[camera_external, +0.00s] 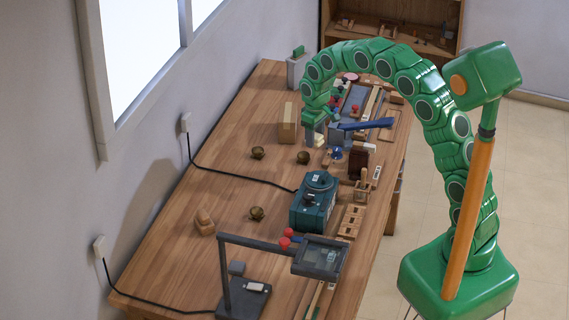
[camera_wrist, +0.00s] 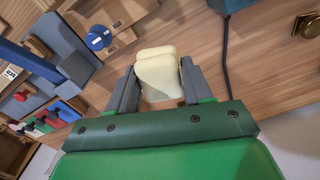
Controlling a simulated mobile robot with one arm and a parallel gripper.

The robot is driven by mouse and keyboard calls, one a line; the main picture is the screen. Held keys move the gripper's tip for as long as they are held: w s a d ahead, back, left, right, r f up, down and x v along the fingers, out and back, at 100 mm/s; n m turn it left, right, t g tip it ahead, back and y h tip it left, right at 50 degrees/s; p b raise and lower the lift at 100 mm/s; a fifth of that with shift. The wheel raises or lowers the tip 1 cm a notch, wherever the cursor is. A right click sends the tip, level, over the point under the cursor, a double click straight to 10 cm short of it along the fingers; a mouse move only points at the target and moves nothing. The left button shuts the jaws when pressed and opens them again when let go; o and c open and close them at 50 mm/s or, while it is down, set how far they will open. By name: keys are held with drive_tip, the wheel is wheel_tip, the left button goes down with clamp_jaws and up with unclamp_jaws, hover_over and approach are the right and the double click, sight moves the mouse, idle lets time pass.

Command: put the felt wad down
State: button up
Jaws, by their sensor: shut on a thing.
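The felt wad is a pale cream, rounded block (camera_wrist: 158,74). In the wrist view it sits between the two grey fingers of my gripper (camera_wrist: 158,92), which are shut on it. In the external view the felt wad (camera_external: 319,141) is a small pale patch just under my gripper (camera_external: 316,128), over the far half of the wooden workbench (camera_external: 240,165). Bare wood shows beyond the wad in the wrist view. I cannot tell whether the wad touches the bench top.
A blue round-topped knob (camera_wrist: 98,38) and a blue-grey block (camera_wrist: 62,45) are close on the left in the wrist view. A dark cable (camera_wrist: 224,50) and a brass piece (camera_wrist: 307,26) are to the right. A teal machine (camera_external: 313,205) stands nearer on the bench.

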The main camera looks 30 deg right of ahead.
sight(292, 192)
drive_tip(key=s+a+f+n, duration=0.1)
drive_tip(key=s+a+n, duration=0.15)
drive_tip(key=a, duration=0.35)
drive_tip(key=s+a+f+n, duration=0.1)
drive_tip(key=s+a+f, duration=0.15)
drive_tip(key=a, duration=0.25)
drive_tip(key=shift+s+a+f, duration=0.1)
drive_tip(key=shift+f, duration=2.1)
drive_tip(key=shift+s+f, duration=0.1)
drive_tip(key=shift+f, duration=2.05)
drive_tip(key=shift+f, duration=0.15)
drive_tip(key=o, duration=1)
